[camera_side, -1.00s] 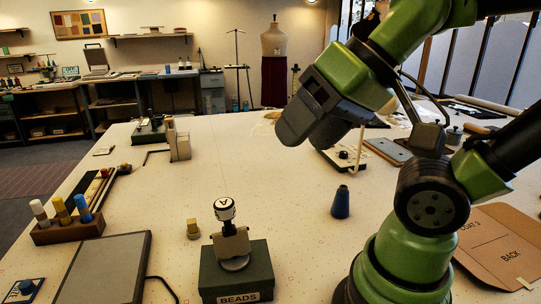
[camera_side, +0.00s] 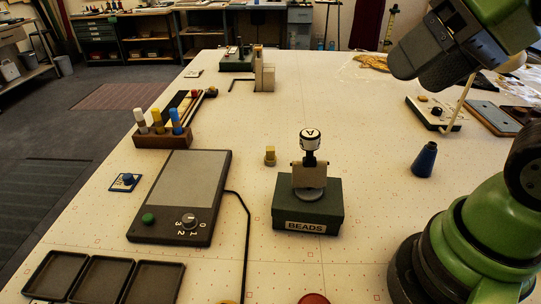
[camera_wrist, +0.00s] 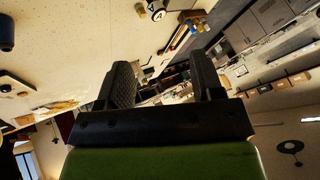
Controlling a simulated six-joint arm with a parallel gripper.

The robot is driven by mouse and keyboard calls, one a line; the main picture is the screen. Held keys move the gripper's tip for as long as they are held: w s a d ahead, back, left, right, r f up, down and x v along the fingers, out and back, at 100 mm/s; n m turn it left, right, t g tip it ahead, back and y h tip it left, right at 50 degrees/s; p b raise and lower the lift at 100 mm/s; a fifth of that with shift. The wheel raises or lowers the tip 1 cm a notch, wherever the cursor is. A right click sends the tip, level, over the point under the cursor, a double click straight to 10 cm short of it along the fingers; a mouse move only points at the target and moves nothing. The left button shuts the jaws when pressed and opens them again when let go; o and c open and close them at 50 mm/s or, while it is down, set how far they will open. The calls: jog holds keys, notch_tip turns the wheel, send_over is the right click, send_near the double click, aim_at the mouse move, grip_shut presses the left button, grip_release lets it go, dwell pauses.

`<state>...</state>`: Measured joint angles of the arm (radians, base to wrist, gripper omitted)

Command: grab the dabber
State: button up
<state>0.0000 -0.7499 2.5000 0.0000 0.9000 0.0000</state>
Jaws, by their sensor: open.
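No label marks a dabber, so I cannot tell for sure which thing it is. A wooden block (camera_side: 165,140) on the left of the table holds three upright sticks, topped white (camera_side: 140,118), yellow (camera_side: 157,119) and blue (camera_side: 176,118). A dark blue cone (camera_side: 424,160) stands alone on the right. My gripper (camera_side: 425,72) is above the table at the upper right, up and right of the cone in the picture, apart from everything. In the wrist view its two fingers (camera_wrist: 162,65) are spread with nothing held between them.
A green BEADS box (camera_side: 308,205) with a black-and-white "A" knob (camera_side: 310,139) above it stands mid-table. A small yellow piece (camera_side: 270,156) is beside it. A dark control panel (camera_side: 182,195) and black trays (camera_side: 105,280) lie at left. Open table lies between box and cone.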

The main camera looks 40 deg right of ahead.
dwell(0.4)
jog(key=m+g+h, duration=0.4)
jog(key=h, duration=0.1)
send_over(270, 150)
jog(key=s+a, duration=0.1)
jog(key=s, duration=0.4)
notch_tip(270, 150, down, 16)
jog(key=x, duration=0.3)
jog(key=a+x, duration=0.1)
jog(key=x, duration=0.2)
jog(key=a+x, duration=0.1)
jog(key=x, duration=0.2)
jog(key=shift+w+f, duration=0.3)
jog(key=shift+w, duration=0.1)
jog(key=shift+w+x, duration=0.1)
jog(key=shift+x, duration=1.35)
jog(key=shift+w+x, duration=0.15)
jog(key=shift+x, duration=1.25)
jog(key=shift+a, duration=0.2)
jog(key=c, duration=0.9)
